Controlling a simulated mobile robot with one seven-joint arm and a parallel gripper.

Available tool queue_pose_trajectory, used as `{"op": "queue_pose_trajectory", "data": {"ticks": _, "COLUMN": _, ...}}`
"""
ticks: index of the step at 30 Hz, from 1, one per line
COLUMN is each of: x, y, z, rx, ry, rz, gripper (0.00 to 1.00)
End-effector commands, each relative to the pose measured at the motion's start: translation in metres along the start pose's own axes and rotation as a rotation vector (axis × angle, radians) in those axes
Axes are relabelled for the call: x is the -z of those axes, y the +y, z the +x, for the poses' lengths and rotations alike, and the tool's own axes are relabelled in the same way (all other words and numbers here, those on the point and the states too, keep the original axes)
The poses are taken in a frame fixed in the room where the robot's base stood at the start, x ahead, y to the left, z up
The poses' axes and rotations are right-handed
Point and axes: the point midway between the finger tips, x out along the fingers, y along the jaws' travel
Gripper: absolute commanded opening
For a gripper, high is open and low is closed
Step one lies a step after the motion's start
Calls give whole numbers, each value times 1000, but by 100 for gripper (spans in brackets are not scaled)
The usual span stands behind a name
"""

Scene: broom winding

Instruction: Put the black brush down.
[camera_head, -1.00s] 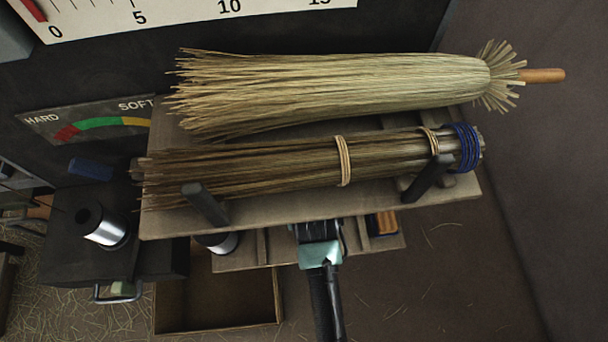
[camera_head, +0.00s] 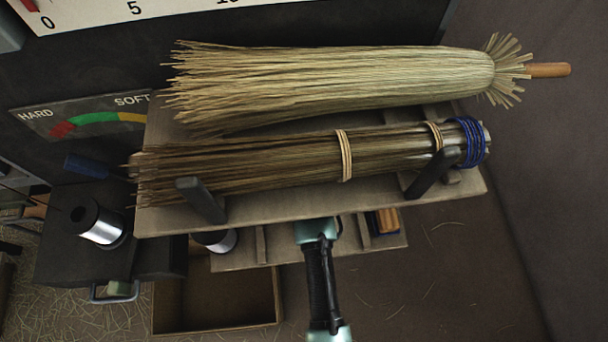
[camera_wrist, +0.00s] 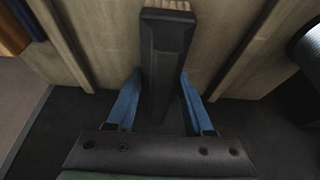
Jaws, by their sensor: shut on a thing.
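In the wrist view the black brush (camera_wrist: 165,55) is a long dark block between the two blue fingers of my gripper (camera_wrist: 160,80), which are shut on it. It points away from my gripper over the wooden lower shelf (camera_wrist: 115,30), between two raised strips. Whether it touches the board, I cannot tell. In the head view my arm reaches under the front edge of the upper shelf, which hides my gripper and the brush. The lower shelf (camera_head: 235,258) shows partly there.
The upper shelf (camera_head: 300,212) holds a large straw broom (camera_head: 340,80) and a bound straw bundle (camera_head: 270,165) between dark pegs. A silver spool (camera_head: 218,240) and an orange-brown block (camera_head: 386,221) flank the lower shelf's middle. An open box (camera_head: 215,300) lies below.

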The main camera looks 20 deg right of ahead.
Motion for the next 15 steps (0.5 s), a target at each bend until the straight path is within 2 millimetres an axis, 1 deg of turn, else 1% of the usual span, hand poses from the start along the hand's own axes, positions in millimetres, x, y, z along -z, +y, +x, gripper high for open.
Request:
{"op": "queue_pose_trajectory", "data": {"ticks": 3, "x": -1, "y": 0, "z": 4, "rx": 0, "ry": 1, "rz": 0, "gripper": 0}}
{"op": "queue_pose_trajectory", "data": {"ticks": 7, "x": -1, "y": 0, "z": 4, "rx": 0, "ry": 2, "rz": 0, "gripper": 0}}
{"op": "queue_pose_trajectory", "data": {"ticks": 8, "x": -2, "y": 0, "z": 4, "rx": 0, "ry": 1, "rz": 0, "gripper": 57}}
{"op": "queue_pose_trajectory", "data": {"ticks": 9, "x": -2, "y": 0, "z": 4, "rx": 0, "ry": 1, "rz": 0, "gripper": 64}}
{"op": "queue_pose_trajectory", "data": {"ticks": 12, "x": -2, "y": 0, "z": 4, "rx": 0, "ry": 1, "rz": 0, "gripper": 82}}
{"op": "queue_pose_trajectory", "data": {"ticks": 15, "x": -2, "y": 0, "z": 4, "rx": 0, "ry": 1, "rz": 0, "gripper": 82}}
